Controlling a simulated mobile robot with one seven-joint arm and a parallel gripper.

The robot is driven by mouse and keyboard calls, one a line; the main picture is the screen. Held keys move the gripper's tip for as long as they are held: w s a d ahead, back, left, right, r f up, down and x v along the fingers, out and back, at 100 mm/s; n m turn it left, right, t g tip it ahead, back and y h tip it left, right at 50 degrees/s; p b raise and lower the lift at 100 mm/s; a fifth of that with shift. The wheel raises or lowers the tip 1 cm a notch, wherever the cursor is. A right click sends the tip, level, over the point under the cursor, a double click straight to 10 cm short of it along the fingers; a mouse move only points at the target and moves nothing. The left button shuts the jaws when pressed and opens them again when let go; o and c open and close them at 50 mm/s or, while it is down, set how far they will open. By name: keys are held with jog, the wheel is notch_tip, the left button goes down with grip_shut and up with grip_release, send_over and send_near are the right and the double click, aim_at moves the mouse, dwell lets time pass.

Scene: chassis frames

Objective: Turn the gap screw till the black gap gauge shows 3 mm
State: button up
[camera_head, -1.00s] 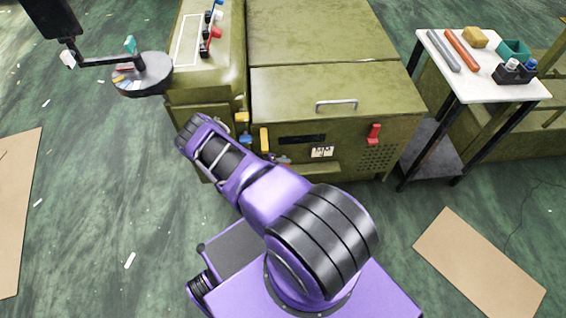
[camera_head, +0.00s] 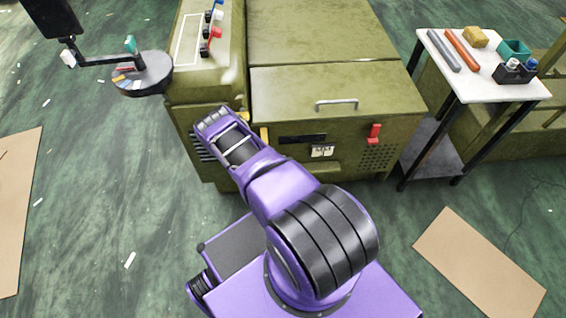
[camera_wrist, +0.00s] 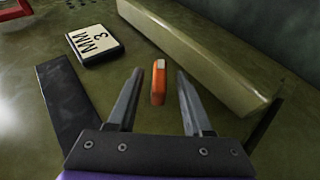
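My gripper (camera_wrist: 158,78) is open in the wrist view, with two grey fingers apart. A small upright orange piece with a pale top (camera_wrist: 158,88) stands between the fingertips, with space on both sides. I cannot tell whether it is the gap screw. A white plate marked "3 MM" (camera_wrist: 95,45) lies left of the gripper and shows small in the head view (camera_head: 322,151). A black strip (camera_wrist: 68,100) beside the plate, also on the cabinet front in the head view (camera_head: 302,139), may be the gap gauge; I read no value on it. The head view hides my fingers behind my arm.
The olive cabinet (camera_head: 335,82) has a red lever (camera_head: 374,133) on its front. An olive ledge (camera_wrist: 205,60) runs close to the right of my gripper. A white-topped side table (camera_head: 480,85) with several items stands at the right.

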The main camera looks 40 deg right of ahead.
jog(key=shift+w+r, duration=0.1)
jog(key=shift+r, duration=0.05)
jog(key=shift+a+r, duration=0.2)
jog(key=shift+a, duration=0.05)
jog(key=p+v, duration=0.2)
jog(key=v, duration=1.4)
jog(key=shift+a+r, duration=0.2)
jog(key=shift+a, duration=0.05)
